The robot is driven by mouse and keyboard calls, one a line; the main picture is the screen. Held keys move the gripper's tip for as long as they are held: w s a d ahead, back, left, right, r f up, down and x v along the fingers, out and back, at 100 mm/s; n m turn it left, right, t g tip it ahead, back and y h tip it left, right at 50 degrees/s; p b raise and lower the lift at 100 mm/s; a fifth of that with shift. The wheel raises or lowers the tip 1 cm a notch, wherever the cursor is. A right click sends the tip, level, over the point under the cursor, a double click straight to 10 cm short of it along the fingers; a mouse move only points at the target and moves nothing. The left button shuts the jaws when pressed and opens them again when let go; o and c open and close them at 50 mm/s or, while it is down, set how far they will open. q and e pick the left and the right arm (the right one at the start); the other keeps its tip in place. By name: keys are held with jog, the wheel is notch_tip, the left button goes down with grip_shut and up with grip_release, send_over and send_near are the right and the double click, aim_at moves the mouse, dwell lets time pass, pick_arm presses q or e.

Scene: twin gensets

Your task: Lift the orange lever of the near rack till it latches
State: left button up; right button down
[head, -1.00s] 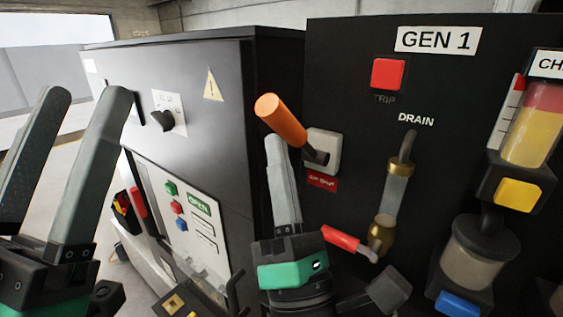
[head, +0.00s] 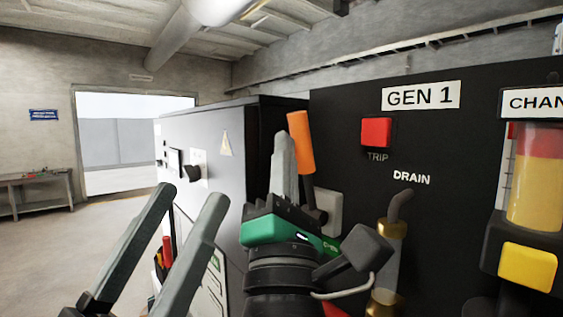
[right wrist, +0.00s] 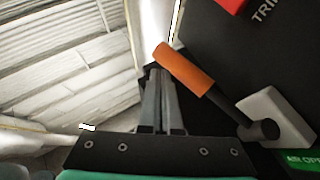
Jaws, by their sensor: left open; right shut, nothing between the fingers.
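The orange lever (head: 300,143) on the near black rack (head: 440,140) labelled GEN 1 stands nearly upright above its pale mount (head: 329,212). My right gripper (head: 283,145) is shut and empty, its fingers just left of the lever in the head view. In the right wrist view the shut fingertips (right wrist: 158,76) lie beside the orange grip (right wrist: 184,68); whether they touch it I cannot tell. A green label (right wrist: 303,160) reading "AIR OPE…" shows below the mount, cut by the frame edge. My left gripper (head: 190,196) is open and empty at lower left.
A red TRIP button (head: 377,132) is right of the lever. The drain tube (head: 388,262) is below it, partly behind my right wrist. A yellow block (head: 527,266) is at far right. Open floor and a bench (head: 38,190) lie beyond.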

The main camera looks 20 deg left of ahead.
jog(key=shift+w+d+r, duration=0.2)
jog(key=shift+w, duration=0.1)
dwell(0.4)
jog(key=shift+d, duration=0.1)
jog(key=shift+s+d+f, duration=0.1)
jog(key=shift+s+f, duration=0.1)
jog(key=shift+f, duration=0.1)
jog(key=b+v, duration=0.1)
jog(key=v, duration=0.9)
jog(key=shift+s+f, duration=0.25)
jog(key=shift+s, duration=0.05)
